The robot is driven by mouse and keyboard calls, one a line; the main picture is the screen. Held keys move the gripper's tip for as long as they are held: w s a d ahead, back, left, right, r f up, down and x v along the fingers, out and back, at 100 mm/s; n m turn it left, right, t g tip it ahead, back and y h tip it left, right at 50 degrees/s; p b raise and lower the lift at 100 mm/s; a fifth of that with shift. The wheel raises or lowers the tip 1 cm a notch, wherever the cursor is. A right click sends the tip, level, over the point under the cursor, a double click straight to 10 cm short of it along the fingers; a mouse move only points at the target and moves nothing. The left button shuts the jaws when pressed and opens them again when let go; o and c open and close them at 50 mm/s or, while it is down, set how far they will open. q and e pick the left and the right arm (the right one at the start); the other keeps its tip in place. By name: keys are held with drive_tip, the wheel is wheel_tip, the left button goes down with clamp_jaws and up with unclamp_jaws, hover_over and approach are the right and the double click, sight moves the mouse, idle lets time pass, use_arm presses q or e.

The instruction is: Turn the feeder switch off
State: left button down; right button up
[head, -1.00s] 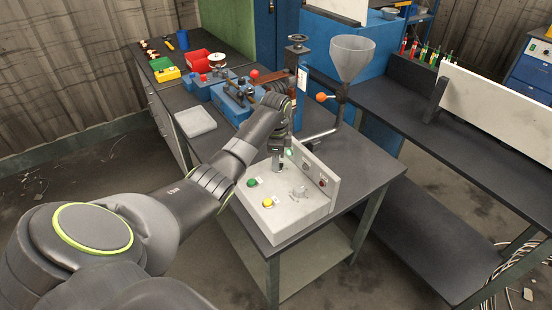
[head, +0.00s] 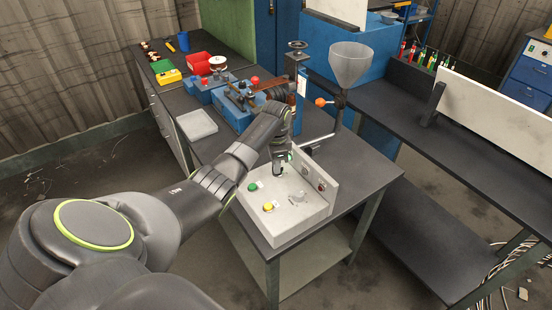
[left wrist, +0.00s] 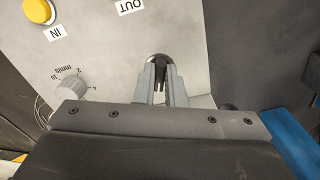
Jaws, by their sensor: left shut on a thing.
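The light grey control box (head: 285,215) stands on the near end of the dark bench, with a green button (head: 252,187), a yellow button (head: 268,206) and an upright back panel. My left gripper (head: 281,168) points down over the box top, near the back panel. In the left wrist view its fingertips (left wrist: 161,76) are shut on a small black switch lever (left wrist: 160,62) in a round metal collar. Labels OUT and IN, the yellow button (left wrist: 39,10) and a speed knob (left wrist: 70,88) lie beside it. The fingers hide part of the lever. My right gripper is out of view.
A funnel (head: 351,65) on a post and an orange ball-tipped lever (head: 320,102) stand behind the box. A blue machine (head: 238,112) and a white tray (head: 197,125) lie further left. Another dark bench (head: 465,125) is at the right.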

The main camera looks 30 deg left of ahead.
use_arm(q)
drive_tip(key=n+p, duration=0.2)
drive_tip(key=n, duration=0.1)
drive_tip(key=shift+d+r+p, duration=0.1)
drive_tip(key=shift+r+p, duration=0.2)
drive_tip(key=n+p, duration=0.2)
drive_tip(key=shift+s+n, duration=0.1)
drive_tip(key=shift+n, duration=0.2)
drive_tip(key=n+p, duration=0.2)
drive_tip(key=n, duration=0.1)
drive_tip(key=shift+d+f+n, duration=0.1)
drive_tip(key=shift+f+n, duration=0.05)
drive_tip(key=shift+n, duration=0.25)
drive_tip(key=shift+n+p, duration=0.3)
drive_tip(key=shift+n, duration=0.5)
drive_tip(key=c, duration=1.5)
unclamp_jaws()
drive_tip(key=shift+f, duration=0.1)
